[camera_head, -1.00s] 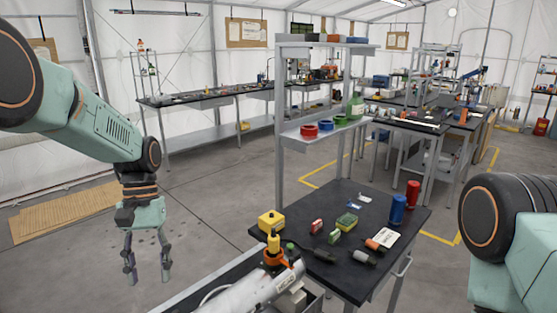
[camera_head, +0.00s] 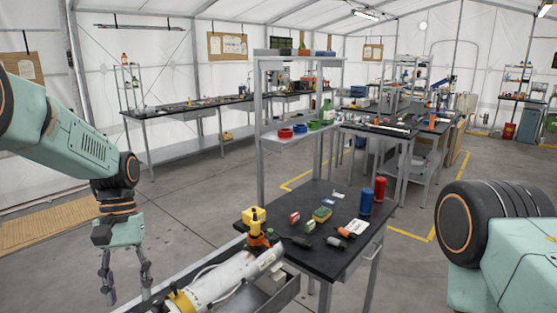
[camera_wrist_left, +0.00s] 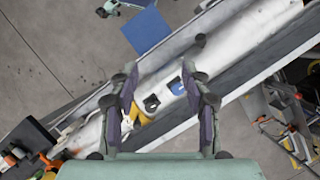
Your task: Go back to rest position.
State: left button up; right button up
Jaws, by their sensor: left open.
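My left gripper (camera_head: 127,288) hangs fingers-down at the lower left of the head view, with its two fingers apart and nothing between them. In the left wrist view my left gripper (camera_wrist_left: 160,80) shows its fingers spread, with a long white cylinder (camera_wrist_left: 235,45) in a grey tray beneath. Whether the fingers touch it cannot be told from that view; in the head view they hang left of the white cylinder (camera_head: 222,283). Part of my right arm shows at the right edge; its gripper is outside the picture.
Bare floor (camera_head: 190,200) lies to the left.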

pick_arm(q)
jog(key=shift+m+t+y, duration=0.3)
jog(key=shift+m+t, duration=0.2)
jog(key=shift+t, duration=0.3)
jog(key=s+d+f, duration=0.1)
jog(key=s+f, duration=0.2)
jog(key=f, duration=0.3)
jog(key=s+d+f, duration=0.1)
jog(key=s+f, duration=0.3)
jog(key=f, duration=0.3)
jog(key=s+d+f, duration=0.1)
jog(key=s+f, duration=0.2)
jog(key=f, duration=0.3)
jog(key=shift+s+d+f, duration=0.15)
jog(key=shift+s+d, duration=0.15)
jog(key=shift+d, duration=0.05)
jog(key=s+d+f+m+t, duration=0.1)
jog(key=s+f, duration=0.2)
jog(key=s, duration=0.8)
jog(key=s+d+f+m+t, duration=0.1)
jog(key=s+f+t, duration=0.15)
jog(key=s, duration=0.85)
notch_tip(320, 180, down, 23)
jog(key=w+b, duration=0.1)
jog(key=b, duration=2.1)
jog(key=shift+a+r+g, duration=0.2)
jog(key=shift+g, duration=0.15)
pick_arm(e)
notch_tip(320, 180, down, 22)
jog(key=s, duration=0.1)
